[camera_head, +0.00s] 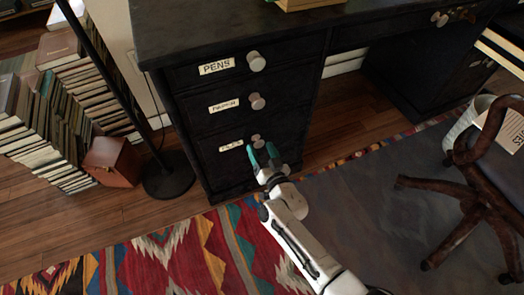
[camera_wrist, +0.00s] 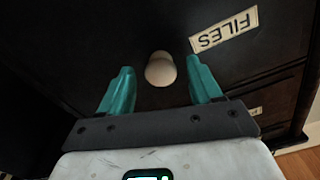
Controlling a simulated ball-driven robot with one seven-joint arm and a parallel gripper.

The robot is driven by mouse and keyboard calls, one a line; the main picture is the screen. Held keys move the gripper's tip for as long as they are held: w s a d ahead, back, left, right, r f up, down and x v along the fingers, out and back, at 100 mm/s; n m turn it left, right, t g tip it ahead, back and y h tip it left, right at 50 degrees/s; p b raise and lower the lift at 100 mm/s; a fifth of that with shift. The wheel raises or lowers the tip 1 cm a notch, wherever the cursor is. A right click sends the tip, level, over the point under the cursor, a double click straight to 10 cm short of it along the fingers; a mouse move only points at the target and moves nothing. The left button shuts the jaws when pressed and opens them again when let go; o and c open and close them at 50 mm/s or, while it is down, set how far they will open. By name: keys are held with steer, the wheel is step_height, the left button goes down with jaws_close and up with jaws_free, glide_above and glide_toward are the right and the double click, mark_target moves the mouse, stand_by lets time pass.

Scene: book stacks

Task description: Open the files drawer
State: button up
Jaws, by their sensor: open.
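The files drawer (camera_head: 230,165) is the lowest of three dark drawers in the left side of the desk, and its front looks flush with the others. Its label "FILES" (camera_wrist: 224,30) shows upside down in the wrist view. Its pale round knob (camera_wrist: 160,70) is in the middle of the wrist view, beyond and between the two teal fingers. In the head view the knob (camera_head: 257,141) shows just above the fingertips. My gripper (camera_head: 262,152) is open and empty in front of the drawer; it also shows in the wrist view (camera_wrist: 161,78). I cannot tell whether a finger touches the knob.
Above are the pens drawer (camera_head: 218,67) and a middle drawer (camera_head: 224,105), both with knobs. A black lamp base (camera_head: 168,183), brown box (camera_head: 112,162) and book stacks (camera_head: 85,85) stand left. A patterned rug (camera_head: 190,250) lies in front; a wheeled chair (camera_head: 470,200) stands right.

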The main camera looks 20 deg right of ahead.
jaws_close()
stand_by(0.5)
